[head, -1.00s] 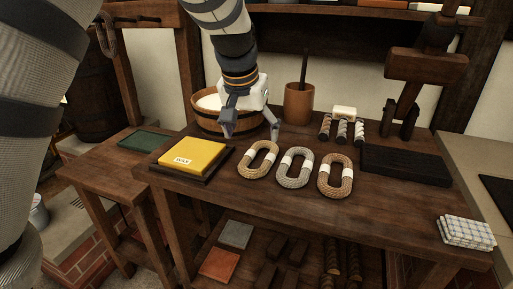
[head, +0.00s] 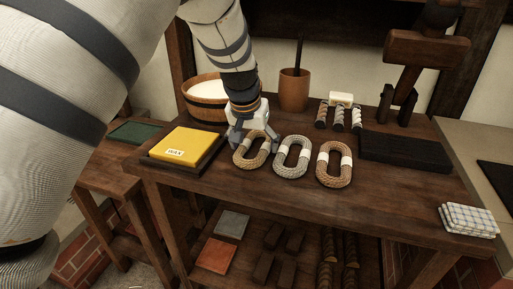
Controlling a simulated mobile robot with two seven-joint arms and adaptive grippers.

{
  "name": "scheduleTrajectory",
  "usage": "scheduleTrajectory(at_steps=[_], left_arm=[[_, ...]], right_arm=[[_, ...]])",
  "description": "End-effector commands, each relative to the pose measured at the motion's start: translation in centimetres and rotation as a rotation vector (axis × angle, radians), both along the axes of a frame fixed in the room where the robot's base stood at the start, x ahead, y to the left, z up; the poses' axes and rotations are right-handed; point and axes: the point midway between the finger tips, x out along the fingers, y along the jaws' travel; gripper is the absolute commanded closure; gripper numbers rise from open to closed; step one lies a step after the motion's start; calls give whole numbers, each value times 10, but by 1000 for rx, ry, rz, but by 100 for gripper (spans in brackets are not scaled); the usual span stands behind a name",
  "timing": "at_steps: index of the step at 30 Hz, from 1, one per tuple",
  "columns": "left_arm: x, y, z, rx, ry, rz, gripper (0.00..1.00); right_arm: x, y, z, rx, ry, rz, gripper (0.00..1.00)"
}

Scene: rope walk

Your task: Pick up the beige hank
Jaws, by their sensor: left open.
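Three oval rope hanks with white bands lie in a row on the wooden bench (head: 300,205). The left one, a yellowish beige hank (head: 245,162), is nearest my gripper. The middle one is a pale grey hank (head: 281,167) and the right one is a more orange-tan hank (head: 323,174). My left gripper (head: 252,143) points down at the beige hank's far end, its fingers apart and partly over the rope. Whether it touches the rope cannot be told. My right gripper is not in view.
A yellow wax block (head: 186,145) on a dark board is left of the hanks. A wooden tub (head: 203,92) stands behind it and a brown pot (head: 294,92) behind the hanks. A dark block (head: 405,158) is to the right.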

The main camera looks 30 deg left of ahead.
Motion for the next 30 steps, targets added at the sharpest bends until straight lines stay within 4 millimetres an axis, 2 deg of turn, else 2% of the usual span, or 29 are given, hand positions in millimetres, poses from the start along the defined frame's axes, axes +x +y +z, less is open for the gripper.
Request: scheduleTrajectory(at_steps=[4,9,17,20,25,30], left_arm=[[1,0,4,1,-6,0,26],[0,0,4,1,-6,-1,64],[0,0,4,1,-6,-1,64],[1,0,11,2,-8,-2,64],[0,-4,44,3,-13,-4,64],[-17,-40,95,5,-20,-6,64]], right_arm=[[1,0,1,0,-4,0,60],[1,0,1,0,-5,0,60],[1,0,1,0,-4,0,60],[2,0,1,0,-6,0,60],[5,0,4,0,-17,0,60],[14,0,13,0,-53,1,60]])
